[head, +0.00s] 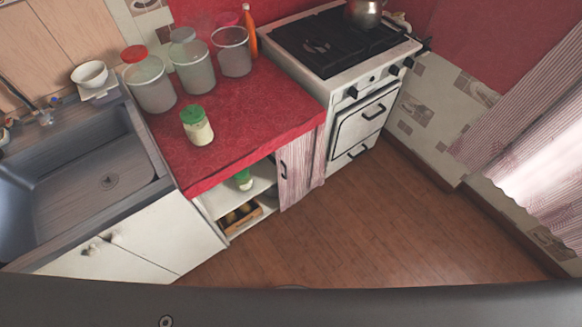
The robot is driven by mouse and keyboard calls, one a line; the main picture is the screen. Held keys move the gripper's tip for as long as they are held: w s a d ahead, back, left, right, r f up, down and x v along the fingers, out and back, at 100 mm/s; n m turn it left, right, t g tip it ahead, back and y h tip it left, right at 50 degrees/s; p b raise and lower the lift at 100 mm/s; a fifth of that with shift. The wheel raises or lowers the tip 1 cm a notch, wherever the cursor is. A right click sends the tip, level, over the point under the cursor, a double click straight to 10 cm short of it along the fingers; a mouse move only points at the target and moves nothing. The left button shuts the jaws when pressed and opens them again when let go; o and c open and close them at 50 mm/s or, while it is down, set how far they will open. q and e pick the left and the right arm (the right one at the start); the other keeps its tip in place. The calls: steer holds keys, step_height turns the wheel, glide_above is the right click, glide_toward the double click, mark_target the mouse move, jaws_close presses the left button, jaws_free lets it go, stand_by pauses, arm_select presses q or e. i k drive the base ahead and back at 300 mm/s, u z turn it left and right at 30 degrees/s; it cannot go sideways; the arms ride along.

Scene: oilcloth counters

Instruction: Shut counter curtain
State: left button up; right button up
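The counter curtain (301,168) is a pinkish striped cloth under the red-topped counter (235,120). It is bunched at the right side of the opening, next to the stove. The left part of the opening is uncovered and shows white shelves (226,200). A green-capped item (243,180) stands on the upper shelf, and a wooden box (240,217) with brownish contents sits below. Neither of my grippers is in view.
A jar with a green lid (197,126) and several clear containers (150,84) stand on the counter. A white stove (350,90) with handled doors is at the right, a sink (75,180) at the left. The wooden floor (380,225) in front is clear.

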mark_target(290, 158)
steer(key=z, duration=2.3)
steer(key=i, duration=0.75)
steer(key=u, duration=2.45)
